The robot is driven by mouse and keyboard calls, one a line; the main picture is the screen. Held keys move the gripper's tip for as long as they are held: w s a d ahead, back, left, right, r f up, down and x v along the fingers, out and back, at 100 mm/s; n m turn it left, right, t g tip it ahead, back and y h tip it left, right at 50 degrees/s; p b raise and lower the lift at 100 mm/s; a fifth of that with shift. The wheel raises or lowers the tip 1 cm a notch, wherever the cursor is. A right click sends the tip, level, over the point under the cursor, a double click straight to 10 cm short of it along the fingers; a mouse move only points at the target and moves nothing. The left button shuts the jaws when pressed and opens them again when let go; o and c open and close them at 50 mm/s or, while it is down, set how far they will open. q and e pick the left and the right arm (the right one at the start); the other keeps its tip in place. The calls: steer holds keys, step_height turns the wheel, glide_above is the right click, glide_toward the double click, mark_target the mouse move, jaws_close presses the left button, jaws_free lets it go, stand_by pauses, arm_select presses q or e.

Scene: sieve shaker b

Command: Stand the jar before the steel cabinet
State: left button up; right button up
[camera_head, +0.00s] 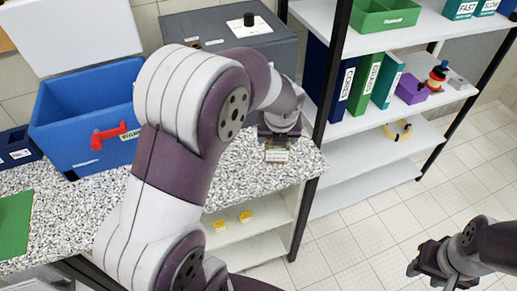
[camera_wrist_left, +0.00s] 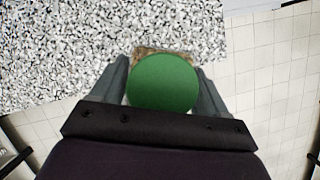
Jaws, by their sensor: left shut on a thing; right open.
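The jar (camera_wrist_left: 163,82) has a round green lid, seen from above in the left wrist view. My left gripper (camera_wrist_left: 163,66) is shut on it, a finger at each side. In the head view a small brownish part of the jar (camera_head: 277,155) shows below my left gripper (camera_head: 278,138); the gripper hides the rest. It is over the speckled counter's right end, in front of a dark grey cabinet (camera_head: 188,28), apparently the steel cabinet. I cannot tell whether the jar touches the counter. My right gripper (camera_head: 427,264) is open and empty, above the floor at lower right.
The speckled counter (camera_head: 240,180) has clear room left of the jar; its edge lies close right. A blue bin (camera_head: 60,140) with a red handle stands left. A shelf rack (camera_head: 345,130) with binders stands right.

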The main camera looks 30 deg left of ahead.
arm_select(q)
steer(key=shift+w+a+f+p, duration=0.15)
steer(key=shift+w+a+f, duration=0.55)
steer(key=shift+a+f, duration=0.75)
steer(key=shift+w+a+f+p, duration=0.15)
steer(key=shift+w+a+f, duration=0.6)
steer(key=shift+a+f, duration=0.75)
steer(key=shift+w+a+f+p, duration=0.15)
steer(key=shift+w+a+f, duration=0.55)
steer(key=shift+a+f, duration=0.75)
steer(key=shift+d+f, duration=0.3)
steer(key=o, duration=1.4)
steer(key=shift+s, duration=0.1)
steer(key=v, duration=1.2)
steer(key=s+d+f+n+g+h, duration=0.1)
steer(key=s+d+n, duration=0.4)
steer(key=n, duration=1)
steer(key=s+d+f+n+g+h, duration=0.1)
steer(key=s+d+n, duration=0.4)
steer(key=s+n, duration=0.6)
steer(key=f+n, duration=0.1)
steer(key=n, duration=0.3)
steer(key=shift+g, duration=0.3)
steer(key=shift+s+f, duration=0.1)
steer(key=shift+f, duration=0.05)
